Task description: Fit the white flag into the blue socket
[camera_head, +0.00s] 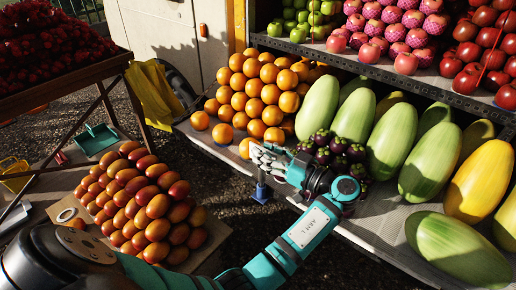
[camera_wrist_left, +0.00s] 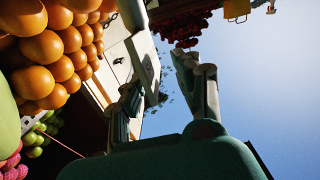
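My left gripper (camera_head: 266,158) is in the middle of the head view, in front of the oranges, at the end of my teal arm. In the left wrist view its two fingers (camera_wrist_left: 158,78) stand apart, with sky between them. A pale upright panel (camera_wrist_left: 146,65) shows beside the left finger, below a grey post-like piece at the top; I cannot tell whether it is the white flag. A small blue stand (camera_head: 261,193), which looks like the socket, is just below the gripper, its top close under the fingers. The white flag is not clearly seen in the head view. My right gripper is out of view.
Oranges (camera_head: 262,92), dark mangosteens (camera_head: 337,150) and long green melons (camera_head: 318,106) lie on the truck bed close around the gripper. A pile of mangoes (camera_head: 140,205) is at the lower left. Dark ground is open between the mangoes and the truck.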

